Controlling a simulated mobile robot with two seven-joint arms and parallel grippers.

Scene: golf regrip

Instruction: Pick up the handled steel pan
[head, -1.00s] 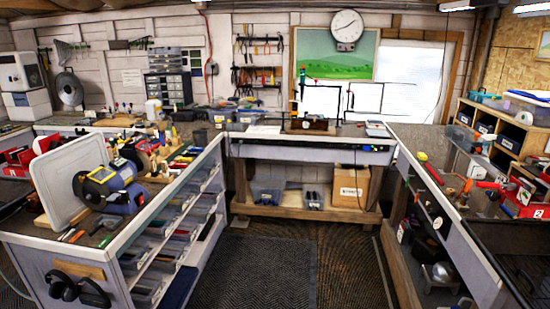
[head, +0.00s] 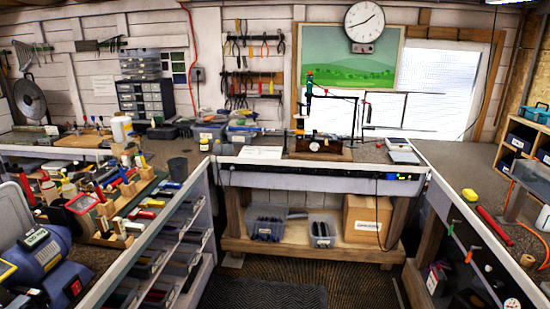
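I cannot clearly make out a handled steel pan. A round grey metal thing (head: 30,98) is at the left wall behind the left bench; I cannot tell whether it is the pan. Neither of my grippers is in view.
A bench with drawers and a blue grinder (head: 45,262) stands at left. A back bench (head: 290,168) has a clamp stand (head: 310,125) on it and a cardboard box (head: 367,220) below. A right bench (head: 455,165) holds a red tool (head: 495,226). The dark floor mat (head: 265,293) between them is clear.

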